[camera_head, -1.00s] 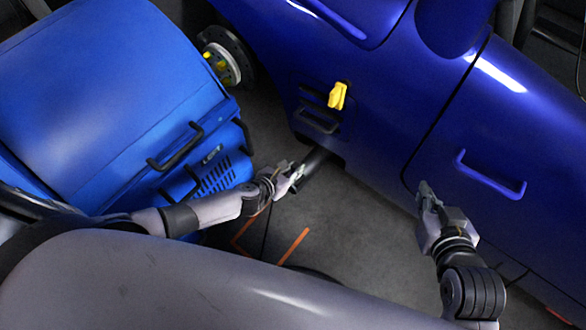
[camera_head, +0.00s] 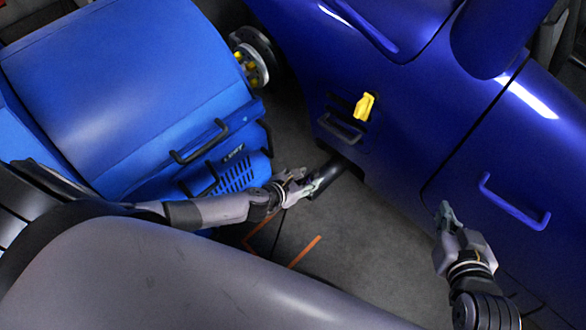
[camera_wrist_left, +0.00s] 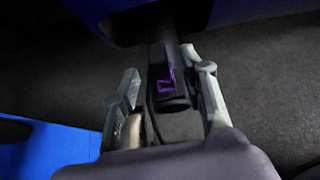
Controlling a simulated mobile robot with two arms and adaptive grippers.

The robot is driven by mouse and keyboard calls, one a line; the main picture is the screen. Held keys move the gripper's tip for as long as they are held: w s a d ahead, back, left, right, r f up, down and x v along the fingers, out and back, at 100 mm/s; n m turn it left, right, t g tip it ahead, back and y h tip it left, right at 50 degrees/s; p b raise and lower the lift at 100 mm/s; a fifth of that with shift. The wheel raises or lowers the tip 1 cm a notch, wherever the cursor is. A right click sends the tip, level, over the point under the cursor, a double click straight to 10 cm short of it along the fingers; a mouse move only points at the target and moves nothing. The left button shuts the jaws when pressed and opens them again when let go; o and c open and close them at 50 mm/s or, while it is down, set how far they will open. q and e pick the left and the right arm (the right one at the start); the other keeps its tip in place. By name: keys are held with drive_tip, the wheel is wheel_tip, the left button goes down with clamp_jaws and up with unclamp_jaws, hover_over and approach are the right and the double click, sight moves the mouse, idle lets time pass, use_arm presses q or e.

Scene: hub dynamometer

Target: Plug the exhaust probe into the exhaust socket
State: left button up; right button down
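My left gripper (camera_head: 312,182) is at the near end of the dark exhaust pipe (camera_head: 338,172) under the blue car body. In the left wrist view, the pipe (camera_wrist_left: 163,28) runs down between the fingers of my left gripper (camera_wrist_left: 165,70). A dark part with a purple marking (camera_wrist_left: 168,80) sits between the fingers; I cannot tell whether it is the probe or the socket. The fingers stand apart on either side of it, and their contact with it is unclear. My right gripper (camera_head: 443,212) is beside the car's lower side, with nothing visible in it.
The blue car body (camera_head: 400,130) fills the right, with a yellow piece (camera_head: 364,106) and dark handles on its side. A blue cabinet (camera_head: 110,90) with black handles stands at left. A wheel hub (camera_head: 252,62) lies between them. Grey floor with orange lines (camera_head: 305,250) is open below.

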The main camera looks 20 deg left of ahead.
use_arm(q)
drive_tip(key=v, duration=0.9)
drive_tip(key=shift+s+r, duration=0.15)
